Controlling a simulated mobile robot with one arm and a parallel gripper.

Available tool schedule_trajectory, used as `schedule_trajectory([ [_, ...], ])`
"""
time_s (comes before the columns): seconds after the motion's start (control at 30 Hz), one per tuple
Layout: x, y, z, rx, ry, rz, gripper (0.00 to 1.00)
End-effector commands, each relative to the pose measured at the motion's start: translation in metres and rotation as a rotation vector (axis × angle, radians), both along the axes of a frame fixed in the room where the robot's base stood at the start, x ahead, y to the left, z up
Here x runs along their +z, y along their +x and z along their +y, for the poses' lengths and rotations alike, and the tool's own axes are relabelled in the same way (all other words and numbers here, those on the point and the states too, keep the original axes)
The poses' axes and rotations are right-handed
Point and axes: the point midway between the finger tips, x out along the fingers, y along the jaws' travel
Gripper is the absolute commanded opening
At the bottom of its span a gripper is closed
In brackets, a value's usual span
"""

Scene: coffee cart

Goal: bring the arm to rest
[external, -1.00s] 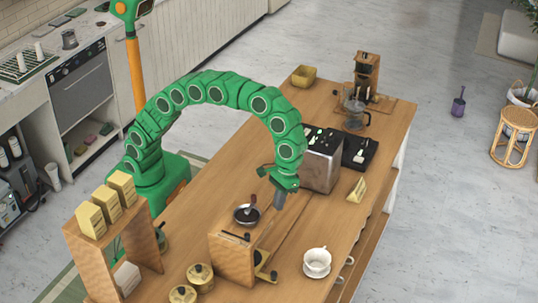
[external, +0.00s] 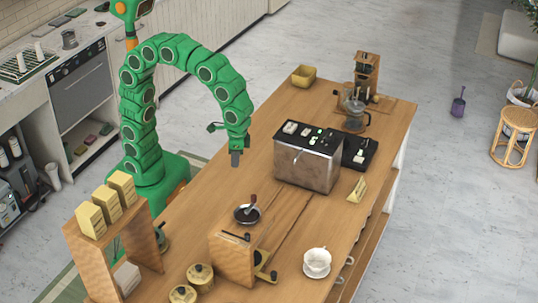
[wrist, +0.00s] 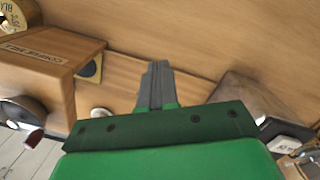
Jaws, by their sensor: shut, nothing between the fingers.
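My green segmented arm arches up from its base and over the near-left edge of the cart. My gripper (external: 235,158) hangs at its end, pointing down, above the wooden cart top (external: 228,192). In the wrist view the grey fingers of my gripper (wrist: 157,72) lie together with nothing between them. The gripper is apart from every object on the cart.
The metal machine (external: 307,162) stands to the right of my gripper. A white cup (external: 317,259) stands front right. The cart top below my gripper is bare.

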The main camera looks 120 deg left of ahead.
Motion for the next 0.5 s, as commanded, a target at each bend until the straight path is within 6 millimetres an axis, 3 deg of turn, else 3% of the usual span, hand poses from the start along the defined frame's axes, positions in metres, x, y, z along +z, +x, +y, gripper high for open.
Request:
schedule_trajectory([
  [0.5, -0.003, -0.134, 0.015, -0.246, 0.019, 0.023, 0.0],
])
